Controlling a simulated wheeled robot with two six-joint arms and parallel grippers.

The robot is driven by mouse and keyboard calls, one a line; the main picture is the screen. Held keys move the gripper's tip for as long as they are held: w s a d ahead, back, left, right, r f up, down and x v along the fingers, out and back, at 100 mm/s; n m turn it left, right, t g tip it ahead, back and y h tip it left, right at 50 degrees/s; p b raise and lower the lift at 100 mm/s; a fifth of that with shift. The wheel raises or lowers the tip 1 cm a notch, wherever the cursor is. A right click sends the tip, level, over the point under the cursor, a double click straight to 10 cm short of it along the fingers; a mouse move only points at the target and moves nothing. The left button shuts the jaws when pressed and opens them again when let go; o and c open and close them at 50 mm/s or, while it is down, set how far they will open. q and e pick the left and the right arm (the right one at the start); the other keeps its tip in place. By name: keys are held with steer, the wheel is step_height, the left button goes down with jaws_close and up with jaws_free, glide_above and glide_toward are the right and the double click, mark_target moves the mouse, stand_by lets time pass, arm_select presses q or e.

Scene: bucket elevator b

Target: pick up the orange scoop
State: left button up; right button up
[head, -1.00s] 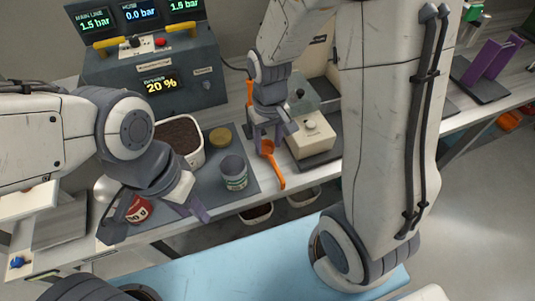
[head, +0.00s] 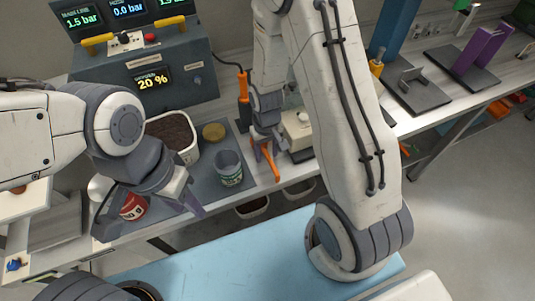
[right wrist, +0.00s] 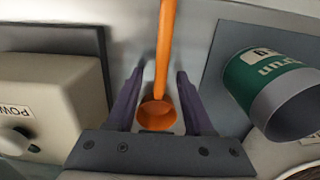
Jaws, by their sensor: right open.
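The orange scoop (head: 272,168) lies on the bench near its front edge, right of a grey-green can. In the right wrist view, its round bowl (right wrist: 157,116) is between my fingers and its handle points away toward the top. My right gripper (head: 265,147) is over the bowl end. In the right wrist view, the right gripper (right wrist: 160,100) is open, with a gap on both sides of the scoop. My left gripper (head: 188,206) is at the bench's front left, by a red can; its finger gap is unclear.
The grey-green can (head: 229,168) stands close left of the scoop; it also shows in the right wrist view (right wrist: 275,85). A white power box (head: 297,130) is close on the other side. A soil-filled tub (head: 190,153) and red can (head: 134,207) are further left.

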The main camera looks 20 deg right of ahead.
steer(key=shift+f, duration=0.25)
jaws_close()
steer(key=shift+r, duration=0.1)
steer(key=shift+r, duration=0.5)
steer(key=r, duration=0.3)
steer(key=shift+s+d+r+b, duration=0.25)
steer(key=shift+s+b, duration=0.1)
steer(key=s+d+r+b, duration=0.2)
steer(key=s+d+r, duration=0.3)
steer(key=s, duration=0.4)
steer(key=shift+d+r, duration=0.4)
steer(key=shift+r, duration=0.3)
